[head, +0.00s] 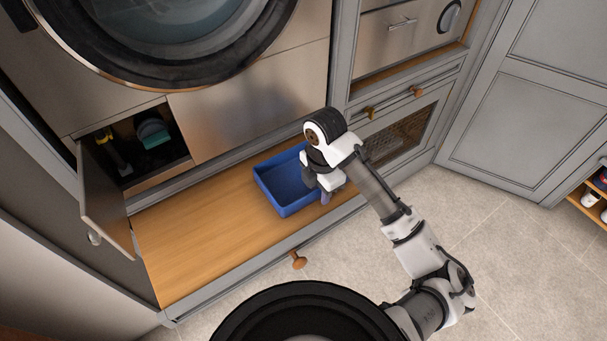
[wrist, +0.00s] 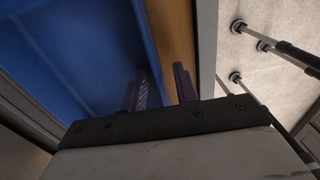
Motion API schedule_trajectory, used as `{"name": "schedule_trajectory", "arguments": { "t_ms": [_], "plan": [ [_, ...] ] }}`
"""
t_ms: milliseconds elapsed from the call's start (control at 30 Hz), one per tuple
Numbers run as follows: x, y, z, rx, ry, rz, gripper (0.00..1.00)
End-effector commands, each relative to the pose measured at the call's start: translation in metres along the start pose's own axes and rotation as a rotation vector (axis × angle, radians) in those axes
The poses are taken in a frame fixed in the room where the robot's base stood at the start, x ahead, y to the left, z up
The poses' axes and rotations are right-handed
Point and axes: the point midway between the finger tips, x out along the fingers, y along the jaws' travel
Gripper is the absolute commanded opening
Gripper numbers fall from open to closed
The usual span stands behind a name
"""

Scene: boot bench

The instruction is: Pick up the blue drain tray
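The blue drain tray (head: 268,194) is an open rectangular box, standing upright on the wooden bench top. In the head view my gripper (head: 325,195) points down at the tray's right end and hides part of that side. In the wrist view the tray (wrist: 75,45) fills the left. My gripper (wrist: 162,88) has its two fingers apart there. The left finger is on the tray's inner side and the right finger is over the wood outside. The tray's wall edge runs between them, with a gap to the right finger. The tray looks empty where visible.
The wooden bench top (head: 195,240) is clear left of the tray. A small cabinet door (head: 105,205) stands open at the left, with items in the compartment behind it. A front-loading washer stands above. A drawer knob (head: 299,261) sticks out from the bench front.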

Motion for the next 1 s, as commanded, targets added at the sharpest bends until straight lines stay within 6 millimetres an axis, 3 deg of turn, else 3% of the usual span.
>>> {"name": "schedule_trajectory", "arguments": {
  "t_ms": [267, 500, 1000],
  "plan": [
    [0.0026, -0.0001, 0.0000, -0.001, 0.000, 0.000, 0.30],
    [0.0024, 0.0000, -0.0001, -0.001, 0.000, 0.000, 0.00],
    [-0.0017, 0.0002, 0.0005, 0.000, -0.002, 0.001, 0.00]
  ]
}}
